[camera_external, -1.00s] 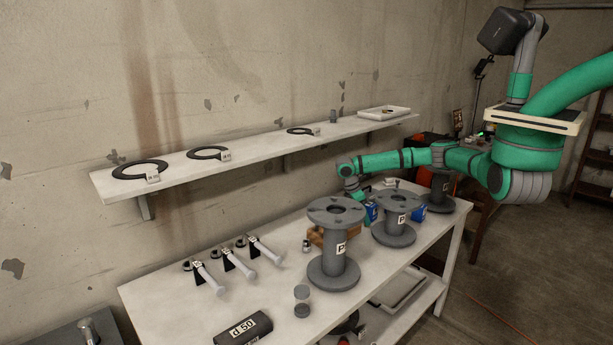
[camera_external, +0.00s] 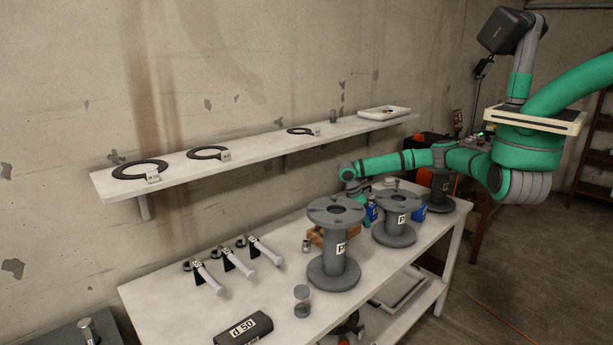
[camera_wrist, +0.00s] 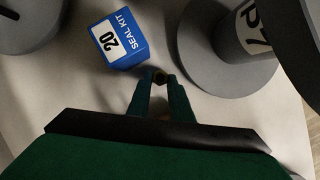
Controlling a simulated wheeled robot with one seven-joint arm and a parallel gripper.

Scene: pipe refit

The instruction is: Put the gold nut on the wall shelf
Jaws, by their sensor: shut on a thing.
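My gripper (camera_wrist: 159,88) shows in the wrist view with its fingers closed on a small dark, brownish-gold piece, seemingly the gold nut (camera_wrist: 159,75). Most of the nut is hidden between the fingertips. The fingers are over the pale bench top, just below and right of a blue seal kit box (camera_wrist: 120,42). In the external view the fingertips and the nut are hidden behind the grey flanged spools. The wall shelf (camera_external: 258,150) runs along the wall above the bench, to the left of and higher than my wrist.
The shelf holds several dark rings, such as one at its near end (camera_external: 140,170), a small grey cylinder (camera_external: 333,116) and a white tray (camera_external: 384,112). Two tall flanged spools (camera_external: 334,245) (camera_external: 395,215) stand close to my wrist. Bare shelf lies between the rings.

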